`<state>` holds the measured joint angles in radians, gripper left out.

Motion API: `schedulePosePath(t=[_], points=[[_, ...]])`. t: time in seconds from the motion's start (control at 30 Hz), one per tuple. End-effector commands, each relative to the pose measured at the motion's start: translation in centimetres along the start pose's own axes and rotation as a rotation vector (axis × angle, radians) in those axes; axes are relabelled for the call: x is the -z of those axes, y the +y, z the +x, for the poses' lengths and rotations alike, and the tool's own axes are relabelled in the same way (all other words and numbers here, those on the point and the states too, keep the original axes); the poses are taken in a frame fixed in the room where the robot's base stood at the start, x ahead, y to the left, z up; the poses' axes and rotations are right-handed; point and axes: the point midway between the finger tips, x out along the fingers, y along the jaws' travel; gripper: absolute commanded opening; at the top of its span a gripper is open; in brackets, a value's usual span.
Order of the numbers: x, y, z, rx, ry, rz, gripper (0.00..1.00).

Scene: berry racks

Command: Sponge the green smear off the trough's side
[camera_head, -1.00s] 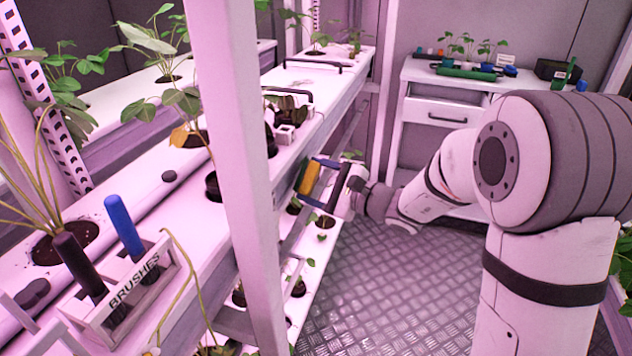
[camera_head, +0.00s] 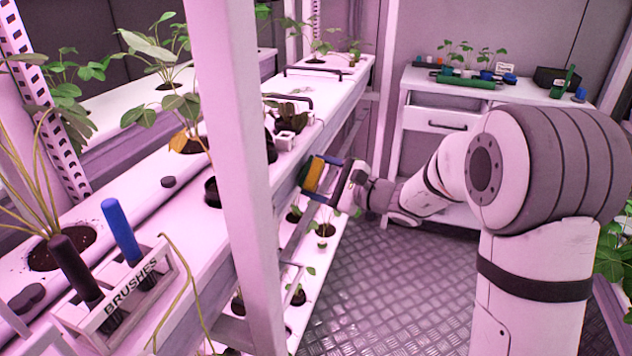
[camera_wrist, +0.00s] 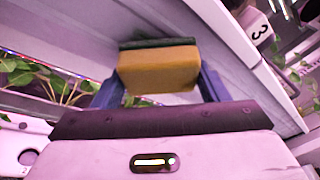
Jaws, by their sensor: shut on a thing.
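My gripper (camera_head: 327,178) is shut on a sponge (camera_head: 313,175) with a yellow body and a dark green face. In the wrist view the sponge (camera_wrist: 158,70) sits between the two blue fingers, its green face turned towards the pale side wall of the trough (camera_wrist: 190,25). In the head view the sponge is at the aisle side of the upper trough (camera_head: 340,105); whether it touches the wall I cannot tell. No green smear can be made out in either view; the sponge or the rack post may hide it.
A white rack post (camera_head: 245,180) stands in front of the trough. A brush holder (camera_head: 130,290) with a blue and a dark handle is at the lower left. Potted seedlings (camera_head: 323,230) stand on the shelf below. A white bench (camera_head: 430,85) is at the back. The metal floor is clear.

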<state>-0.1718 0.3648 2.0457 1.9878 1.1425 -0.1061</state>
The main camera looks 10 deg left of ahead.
Motion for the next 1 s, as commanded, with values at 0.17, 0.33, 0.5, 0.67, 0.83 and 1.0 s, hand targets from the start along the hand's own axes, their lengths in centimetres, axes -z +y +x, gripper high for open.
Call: schedulePosePath(t=[0.17,0.33,0.5,0.67,0.83,1.0], points=[[1.1,-1.1,0.6,0.001,0.001,0.0,0.49],[1.8,-1.9,0.9,0.001,0.002,0.001,0.49],[2.1,-2.3,1.1,0.001,0.002,0.0,0.49],[3.0,-3.2,1.4,0.001,0.002,0.001,0.49],[3.8,-4.1,1.7,0.001,0.001,0.0,0.49],[4.1,-4.3,1.8,0.0,0.001,0.001,0.49]])
